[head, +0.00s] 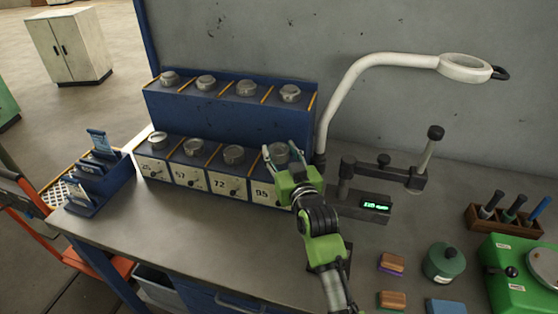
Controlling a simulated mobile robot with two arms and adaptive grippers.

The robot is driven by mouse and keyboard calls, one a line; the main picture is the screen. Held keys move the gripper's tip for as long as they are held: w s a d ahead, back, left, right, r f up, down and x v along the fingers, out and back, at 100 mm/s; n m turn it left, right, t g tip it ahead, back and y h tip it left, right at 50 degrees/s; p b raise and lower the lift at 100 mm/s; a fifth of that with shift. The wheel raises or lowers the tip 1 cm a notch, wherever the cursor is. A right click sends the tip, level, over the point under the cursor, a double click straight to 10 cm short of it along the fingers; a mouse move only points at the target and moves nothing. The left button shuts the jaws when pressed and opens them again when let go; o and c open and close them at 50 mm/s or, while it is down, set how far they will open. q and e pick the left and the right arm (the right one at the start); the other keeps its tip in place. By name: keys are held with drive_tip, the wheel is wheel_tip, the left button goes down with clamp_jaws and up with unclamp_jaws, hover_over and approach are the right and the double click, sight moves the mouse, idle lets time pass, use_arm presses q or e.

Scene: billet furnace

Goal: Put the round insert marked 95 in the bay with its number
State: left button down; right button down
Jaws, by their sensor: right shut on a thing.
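My right gripper (281,152) is over the right end of the front row of the blue rack. Its fingers are shut on a grey round insert (280,154); its mark cannot be read. The bay marked 95 (262,193) is the rightmost of the front row, partly hidden by my gripper and arm. The insert is at the top of this bay; I cannot tell whether it rests in it or hangs just above. My left gripper is out of view.
Round inserts stand in front bays 57 (194,148) and 72 (234,155), in the leftmost front bay (157,140), and along the rear row (246,88). A white magnifier lamp (372,66) and a gauge stand (362,204) are close right. The bench front left is clear.

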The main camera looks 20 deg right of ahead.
sight(279, 162)
drive_tip(key=shift+w+f, duration=0.4)
drive_tip(key=shift+w, duration=0.1)
wheel_tip(279, 162, down, 2)
drive_tip(key=shift+f+p, duration=0.1)
drive_tip(key=shift+p, duration=0.45)
drive_tip(key=shift+f, duration=0.4)
drive_tip(key=shift+f, duration=0.2)
drive_tip(key=c, duration=1.2)
unclamp_jaws()
drive_tip(key=shift+f, duration=0.15)
drive_tip(key=shift+s, duration=0.1)
